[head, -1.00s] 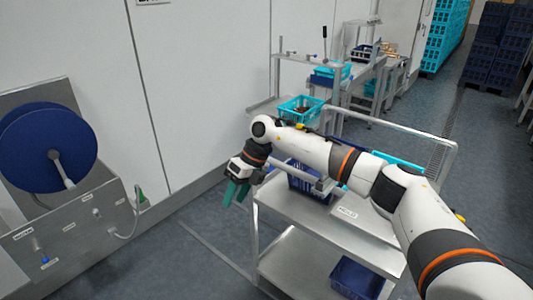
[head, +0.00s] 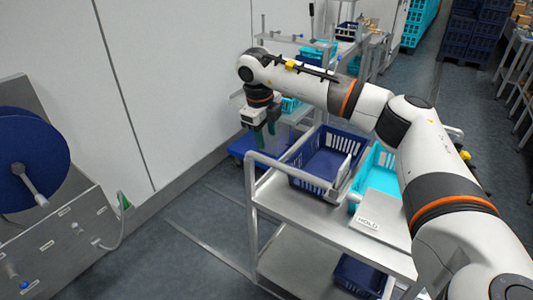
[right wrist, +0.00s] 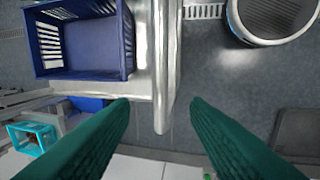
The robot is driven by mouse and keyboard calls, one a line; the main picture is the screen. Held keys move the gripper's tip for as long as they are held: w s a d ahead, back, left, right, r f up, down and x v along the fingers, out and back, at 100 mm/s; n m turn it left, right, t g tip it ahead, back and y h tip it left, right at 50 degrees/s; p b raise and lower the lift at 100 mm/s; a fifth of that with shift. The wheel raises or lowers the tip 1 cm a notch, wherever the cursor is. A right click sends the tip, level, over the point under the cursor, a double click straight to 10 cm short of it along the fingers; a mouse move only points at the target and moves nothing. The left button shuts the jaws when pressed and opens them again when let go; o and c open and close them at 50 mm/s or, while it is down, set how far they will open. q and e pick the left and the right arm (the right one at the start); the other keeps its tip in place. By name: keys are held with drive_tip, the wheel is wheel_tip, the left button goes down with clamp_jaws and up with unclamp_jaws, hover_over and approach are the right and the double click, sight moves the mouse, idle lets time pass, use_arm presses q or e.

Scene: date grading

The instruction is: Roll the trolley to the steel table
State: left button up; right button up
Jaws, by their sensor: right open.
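The steel trolley (head: 300,205) stands in front of me with two shelves and upright tubular end rails. Its upper shelf carries a dark blue crate (head: 326,160), a turquoise crate (head: 383,172) and a plate marked HOLD. My right gripper (head: 265,137) points down, open and empty, near the trolley's left end rail. In the right wrist view a pale rail (right wrist: 163,70) runs between the two green fingers (right wrist: 160,104), beyond the tips; no contact is clear. A steel table (head: 519,70) shows partly at the right edge; whether it is the named one I cannot tell. My left gripper is out of view.
A blue crate (head: 358,274) sits on the trolley's lower shelf. A steel bench with a blue reel (head: 35,150) stands at left. A steel stand (head: 330,50) is behind the trolley, near the wall. Stacked crates (head: 470,38) stand far back. Floor at right is open.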

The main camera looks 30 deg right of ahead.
sight(269, 159)
drive_tip(key=f, duration=0.3)
drive_tip(key=d+f+p, duration=0.1)
drive_tip(key=f, duration=0.1)
drive_tip(key=shift+w+f, duration=0.25)
drive_tip(key=shift+w, duration=0.05)
drive_tip(key=shift+w+d+f+p, duration=0.1)
drive_tip(key=shift+d+f+p, duration=0.1)
drive_tip(key=shift+f, duration=0.75)
drive_tip(key=shift+w+d+f+p, duration=0.1)
drive_tip(key=shift+d+f, duration=0.05)
drive_tip(key=shift+f, duration=0.75)
drive_tip(key=shift+c, duration=0.5)
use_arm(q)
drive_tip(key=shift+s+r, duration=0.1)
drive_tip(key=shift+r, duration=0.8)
use_arm(e)
clamp_jaws()
